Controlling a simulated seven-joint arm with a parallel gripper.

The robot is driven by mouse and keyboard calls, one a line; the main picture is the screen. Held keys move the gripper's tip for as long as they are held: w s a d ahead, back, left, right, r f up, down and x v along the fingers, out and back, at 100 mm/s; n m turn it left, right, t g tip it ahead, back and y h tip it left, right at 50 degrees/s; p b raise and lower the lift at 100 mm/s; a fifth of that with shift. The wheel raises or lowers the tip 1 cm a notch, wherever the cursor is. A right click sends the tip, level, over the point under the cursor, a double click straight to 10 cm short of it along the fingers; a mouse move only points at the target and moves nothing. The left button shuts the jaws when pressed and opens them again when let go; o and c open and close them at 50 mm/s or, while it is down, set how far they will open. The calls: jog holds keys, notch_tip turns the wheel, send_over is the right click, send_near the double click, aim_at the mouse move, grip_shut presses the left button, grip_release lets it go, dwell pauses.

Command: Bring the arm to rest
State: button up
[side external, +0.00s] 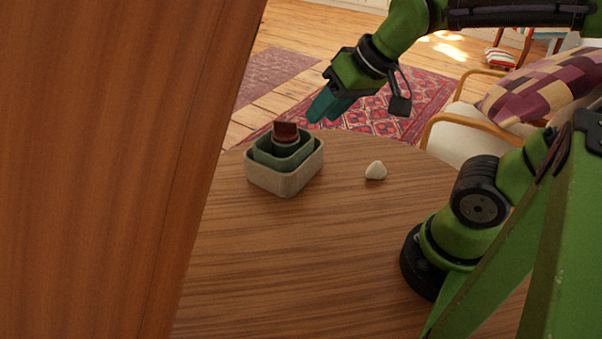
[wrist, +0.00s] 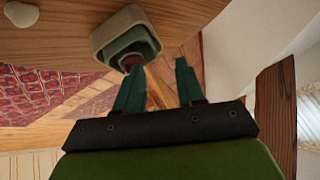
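My gripper (side external: 326,108) is raised above the far side of the round wooden table (side external: 290,260) in the side external view. In the wrist view its two teal fingers (wrist: 159,65) stand apart with nothing between them. A pale rectangular bin (side external: 285,178) stands on the table below and left of the gripper. A smaller green bin (side external: 268,156) sits inside it, and a dark cup-like thing with a reddish-brown block (side external: 286,131) sits inside that. The pale bin also shows at the top of the wrist view (wrist: 103,42). The gripper touches none of these.
A small whitish stone-like object (side external: 376,171) lies on the table right of the bins. A large wooden panel (side external: 100,160) fills the left of the side view. A chair with a patterned cushion (side external: 545,85) stands behind at the right. The table's front middle is clear.

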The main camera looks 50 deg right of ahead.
jog(key=shift+s+a+m+t, duration=0.15)
jog(key=shift+s+m+t, duration=0.05)
jog(key=shift+s, duration=0.7)
jog(key=shift+s+a+m+t, duration=0.15)
jog(key=shift+s+m+t, duration=0.05)
jog(key=shift+s, duration=0.7)
